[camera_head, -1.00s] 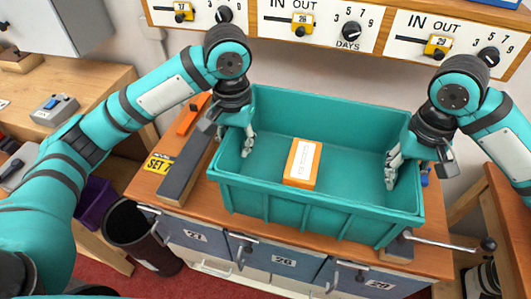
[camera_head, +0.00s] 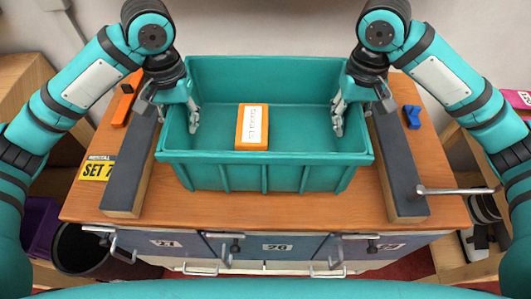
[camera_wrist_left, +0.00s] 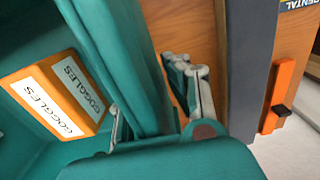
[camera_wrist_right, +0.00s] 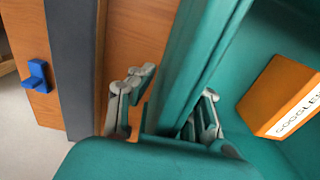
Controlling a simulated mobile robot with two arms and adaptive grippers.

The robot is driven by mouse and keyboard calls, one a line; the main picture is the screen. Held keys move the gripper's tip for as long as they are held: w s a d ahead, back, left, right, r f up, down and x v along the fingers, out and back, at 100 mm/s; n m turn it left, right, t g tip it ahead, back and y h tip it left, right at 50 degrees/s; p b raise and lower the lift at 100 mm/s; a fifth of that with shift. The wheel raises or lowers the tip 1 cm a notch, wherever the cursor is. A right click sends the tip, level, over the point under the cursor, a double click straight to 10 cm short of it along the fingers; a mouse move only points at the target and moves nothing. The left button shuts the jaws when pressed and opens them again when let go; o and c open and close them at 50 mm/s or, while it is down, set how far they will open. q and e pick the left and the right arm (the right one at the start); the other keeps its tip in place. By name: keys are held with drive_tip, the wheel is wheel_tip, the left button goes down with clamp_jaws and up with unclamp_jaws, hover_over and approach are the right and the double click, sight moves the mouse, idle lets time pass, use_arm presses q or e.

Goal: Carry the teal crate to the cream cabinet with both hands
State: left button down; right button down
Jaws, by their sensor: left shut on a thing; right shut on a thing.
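The teal crate (camera_head: 265,176) is in the middle of the head view, level, between two dark strips on the wooden bench. I cannot tell whether its base touches the bench. An orange box (camera_head: 252,128) labelled GOGGLES lies inside; it also shows in the left wrist view (camera_wrist_left: 58,95) and the right wrist view (camera_wrist_right: 283,97). My left gripper (camera_head: 178,118) is shut on the crate's left wall, one finger inside and one outside. My right gripper (camera_head: 352,112) is shut on the right wall the same way. No cream cabinet is identifiable.
Dark strips (camera_head: 137,172) and (camera_head: 397,165) flank the crate. A metal lever (camera_head: 458,190) crosses the right strip's near end. A dark bin (camera_head: 88,250) stands lower left.

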sight(190, 138)
use_arm(q)
drive_tip(key=shift+a+r, duration=0.1)
drive_tip(key=shift+r, duration=0.05)
use_arm(e)
drive_tip(key=shift+r, duration=0.1)
use_arm(q)
drive_tip(key=shift+f, duration=0.2)
